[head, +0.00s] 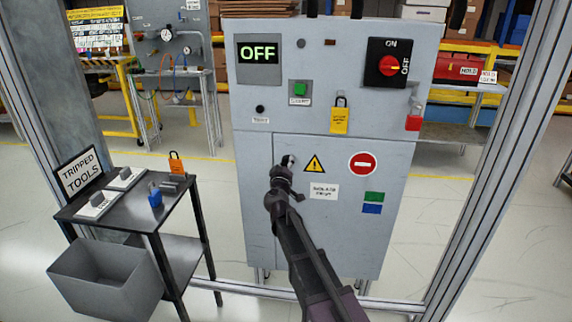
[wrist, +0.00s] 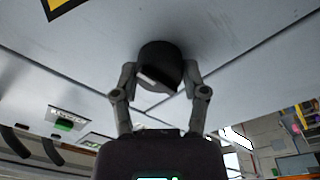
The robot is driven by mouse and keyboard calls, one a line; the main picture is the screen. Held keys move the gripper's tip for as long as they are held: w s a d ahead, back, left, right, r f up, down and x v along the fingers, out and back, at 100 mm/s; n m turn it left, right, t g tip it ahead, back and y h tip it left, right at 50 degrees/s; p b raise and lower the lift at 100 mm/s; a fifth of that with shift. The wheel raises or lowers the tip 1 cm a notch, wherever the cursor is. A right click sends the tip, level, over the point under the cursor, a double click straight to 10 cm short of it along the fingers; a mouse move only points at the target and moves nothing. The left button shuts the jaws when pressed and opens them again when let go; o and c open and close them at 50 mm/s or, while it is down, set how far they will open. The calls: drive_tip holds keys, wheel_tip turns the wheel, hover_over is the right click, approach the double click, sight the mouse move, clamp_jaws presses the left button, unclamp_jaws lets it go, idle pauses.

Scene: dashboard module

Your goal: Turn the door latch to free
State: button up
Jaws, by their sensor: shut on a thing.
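The door latch is a short black knob (wrist: 158,62) on the grey cabinet door (wrist: 215,50) in the wrist view. My gripper (wrist: 160,78) has one finger on each side of it and is shut on it. In the head view my gripper (head: 284,168) reaches the upper left of the lower cabinet door (head: 335,235). The latch (head: 288,159) is mostly hidden there behind my gripper. The door looks flush with the cabinet front. I cannot tell which way the latch is turned.
Above the door are an OFF display (head: 259,52), a green button (head: 300,89), a yellow tagged lock (head: 340,117) and a red-and-black switch (head: 388,64). A black cart (head: 130,215) with locks stands at left. Metal frame posts (head: 500,160) flank the view.

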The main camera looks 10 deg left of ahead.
drive_tip(key=o, duration=1.2)
drive_tip(key=shift+c, duration=0.2)
drive_tip(key=shift+n, duration=0.5)
